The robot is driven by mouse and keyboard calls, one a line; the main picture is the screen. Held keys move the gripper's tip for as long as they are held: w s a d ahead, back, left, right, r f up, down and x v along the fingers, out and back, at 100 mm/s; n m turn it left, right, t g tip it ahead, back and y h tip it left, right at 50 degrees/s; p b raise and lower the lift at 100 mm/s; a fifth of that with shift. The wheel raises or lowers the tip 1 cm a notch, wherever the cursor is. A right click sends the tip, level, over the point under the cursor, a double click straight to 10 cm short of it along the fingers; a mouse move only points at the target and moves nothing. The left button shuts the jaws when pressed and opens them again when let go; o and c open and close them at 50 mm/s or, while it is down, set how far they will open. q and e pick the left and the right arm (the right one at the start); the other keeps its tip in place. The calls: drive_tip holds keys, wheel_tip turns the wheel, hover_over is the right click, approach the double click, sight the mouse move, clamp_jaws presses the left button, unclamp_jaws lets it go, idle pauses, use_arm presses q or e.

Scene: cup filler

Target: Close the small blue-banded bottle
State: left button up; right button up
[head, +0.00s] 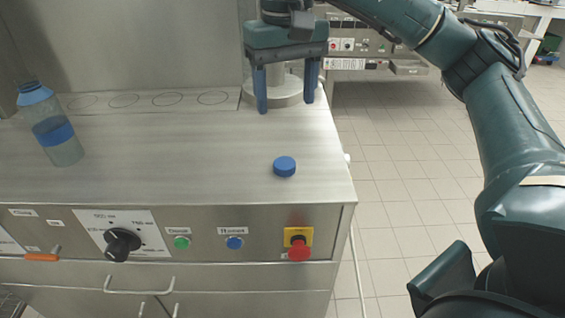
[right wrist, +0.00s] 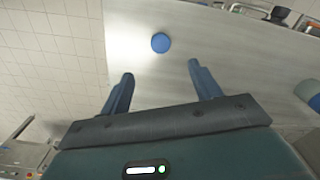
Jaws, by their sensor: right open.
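The small bottle (head: 62,146) with a blue band stands at the left of the steel counter in the head view, with a blue part at its top. Part of what seems to be this bottle shows at the right edge of the right wrist view (right wrist: 309,90). A round blue cap (head: 284,166) lies on the counter near its front right corner. It also shows in the right wrist view (right wrist: 160,42), beyond the fingertips. My right gripper (head: 287,104) is open and empty above the back right of the counter, behind the cap and apart from it. My left gripper is out of view.
A round metal base (head: 287,94) stands behind my right gripper. The counter front has a black knob (head: 122,244), buttons and a red emergency stop (head: 299,251). The counter between bottle and cap is clear. Tiled floor (head: 400,150) lies to the right.

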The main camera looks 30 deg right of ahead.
hover_over(285, 163)
wheel_tip(285, 163, down, 8)
drive_tip(key=shift+s+r+b, duration=0.1)
drive_tip(key=shift+s+b, duration=0.05)
drive_tip(key=shift+b, duration=0.15)
drive_tip(key=shift+w+f, duration=0.2)
drive_tip(key=shift+f, duration=2.5)
drive_tip(key=shift+c, duration=0.3)
drive_tip(key=c, duration=1)
wheel_tip(285, 163, up, 10)
